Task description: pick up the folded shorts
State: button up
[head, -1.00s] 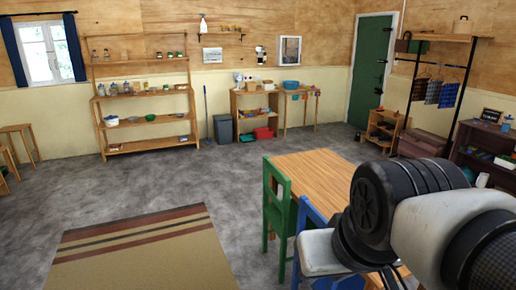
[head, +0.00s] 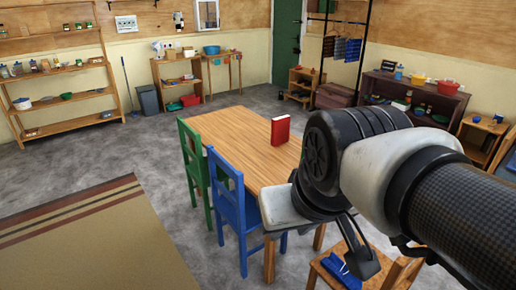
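A blue folded cloth (head: 341,270), which looks like the folded shorts, lies on the seat of a wooden chair (head: 318,281) at the bottom of the head view. Part of it is hidden behind my gripper. My gripper (head: 360,264) shows dark fingers pointing down, and in the picture it overlaps the right side of the cloth. Its height above the cloth is unclear, and I cannot tell whether it is open or shut.
A wooden table (head: 232,140) with a red book-like box (head: 280,129) stands left of my arm. A green chair (head: 194,165) and a blue chair (head: 230,205) line its near side. A striped rug (head: 90,245) lies on open floor at left.

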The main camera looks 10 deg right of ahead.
aim_at(339, 270)
jog(key=k+l, duration=0.1)
jog(key=l, duration=0.25)
jog(key=k+l+z, duration=0.15)
jog(key=l, duration=0.6)
jog(key=i+l+z, duration=0.1)
jog(key=l, duration=0.2)
jog(key=i+l, duration=0.15)
jog(key=l, duration=0.2)
jog(key=i+l+z, duration=0.15)
jog(key=l, duration=0.15)
